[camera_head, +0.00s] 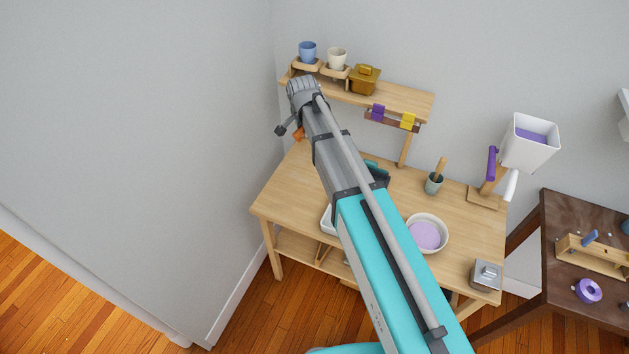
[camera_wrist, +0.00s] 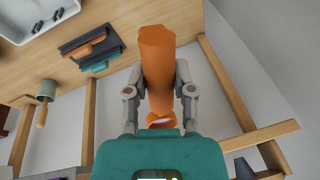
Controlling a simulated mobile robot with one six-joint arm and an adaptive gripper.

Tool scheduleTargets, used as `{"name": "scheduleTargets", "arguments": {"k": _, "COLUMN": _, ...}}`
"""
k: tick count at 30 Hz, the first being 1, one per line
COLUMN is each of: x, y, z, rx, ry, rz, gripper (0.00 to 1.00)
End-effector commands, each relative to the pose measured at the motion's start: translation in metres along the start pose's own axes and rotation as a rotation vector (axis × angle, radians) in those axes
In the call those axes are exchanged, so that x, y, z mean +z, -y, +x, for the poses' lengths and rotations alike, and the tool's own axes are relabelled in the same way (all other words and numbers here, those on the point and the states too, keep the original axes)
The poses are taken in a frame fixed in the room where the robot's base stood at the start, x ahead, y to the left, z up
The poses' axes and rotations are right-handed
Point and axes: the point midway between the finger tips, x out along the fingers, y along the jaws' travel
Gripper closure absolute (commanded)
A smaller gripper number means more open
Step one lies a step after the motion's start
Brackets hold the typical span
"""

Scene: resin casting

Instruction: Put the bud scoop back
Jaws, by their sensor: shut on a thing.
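My gripper (camera_head: 287,129) is over the table's back left corner, below the left end of the wall shelf. In the wrist view its two fingers (camera_wrist: 160,92) are shut on an orange, scoop-like thing (camera_wrist: 157,62), which I take to be the bud scoop. It is held lengthwise between the fingers, and its near end looks hollow with something pale inside. In the head view only a small orange part (camera_head: 298,134) shows beside the gripper; my arm hides the rest. A dark holder (camera_wrist: 85,40) with an orange and a teal handled piece lies on the table.
The wooden table (camera_head: 470,235) bears a lilac-filled bowl (camera_head: 425,235), a green pot (camera_head: 434,184), a metal box (camera_head: 486,275) and a white tray (camera_wrist: 45,15). The shelf (camera_head: 400,98) holds a blue cup (camera_head: 307,51), a cream cup (camera_head: 337,58) and a brown box (camera_head: 365,80). Purple and yellow pieces hang below.

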Motion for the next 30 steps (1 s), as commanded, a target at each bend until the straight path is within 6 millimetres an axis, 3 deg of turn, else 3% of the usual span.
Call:
{"name": "scheduleTargets", "arguments": {"k": 8, "x": 0.022, "y": -0.032, "z": 0.025, "rx": 0.003, "ry": 0.045, "rz": -0.043, "gripper": 1.0}}
{"name": "scheduleTargets", "arguments": {"k": 21, "x": 0.079, "y": -0.109, "z": 0.076, "rx": -0.01, "ry": 0.176, "rz": -0.178, "gripper": 1.0}}
{"name": "scheduleTargets", "arguments": {"k": 30, "x": 0.103, "y": -0.14, "z": 0.092, "rx": -0.026, "ry": 0.236, "rz": -0.242, "gripper": 1.0}}
